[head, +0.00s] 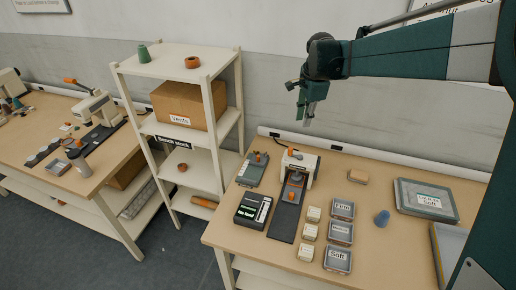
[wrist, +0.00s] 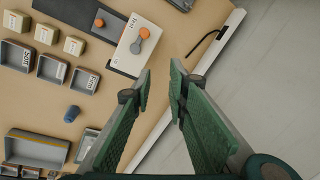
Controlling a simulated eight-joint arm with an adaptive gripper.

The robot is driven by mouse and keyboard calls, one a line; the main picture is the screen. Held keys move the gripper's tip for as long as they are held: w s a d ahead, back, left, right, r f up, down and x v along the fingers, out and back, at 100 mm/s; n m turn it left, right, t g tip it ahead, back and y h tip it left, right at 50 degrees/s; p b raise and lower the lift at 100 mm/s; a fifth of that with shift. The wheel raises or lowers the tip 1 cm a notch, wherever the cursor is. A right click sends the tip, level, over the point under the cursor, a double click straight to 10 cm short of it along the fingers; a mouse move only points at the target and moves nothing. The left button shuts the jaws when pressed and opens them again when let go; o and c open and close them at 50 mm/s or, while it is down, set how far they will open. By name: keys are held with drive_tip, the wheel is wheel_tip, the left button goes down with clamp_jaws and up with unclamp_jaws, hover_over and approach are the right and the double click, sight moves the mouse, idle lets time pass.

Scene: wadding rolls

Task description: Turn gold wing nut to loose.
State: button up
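A white bench device (head: 302,168) stands at the back of the right-hand table. A small orange-gold knob (head: 290,152) sits on its top; it may be the gold wing nut, but its shape is too small to tell. In the wrist view the white device (wrist: 122,62) is at the upper middle, with the orange-gold knob (wrist: 144,32) next to a grey round part. My gripper (head: 305,118) hangs in the air above the device, apart from it. In the wrist view its two fingers (wrist: 161,74) are spread with nothing between them.
A dark strip (head: 285,220) runs forward from the device. A grey unit (head: 252,172) with an orange knob stands to its left. Small blocks, labelled trays (head: 341,233), a blue cup (head: 382,218) and a grey case (head: 427,199) lie to the right. A shelf rack (head: 212,90) stands left.

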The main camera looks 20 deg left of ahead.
drive_tip(key=w+a+f+m+g, duration=0.1)
drive_tip(key=w+a+f+m, duration=0.3)
drive_tip(key=a+f, duration=0.6)
drive_tip(key=m+g, duration=0.1)
drive_tip(key=m, duration=0.1)
hover_over(257, 153)
drive_tip(key=shift+h, duration=0.4)
wheel_tip(257, 153, down, 10)
drive_tip(key=shift+w+f, duration=0.1)
drive_tip(key=shift+f, duration=0.3)
drive_tip(key=shift+f, duration=0.15)
drive_tip(key=shift+f, duration=3.75)
drive_tip(key=shift+c, duration=0.5)
clamp_jaws()
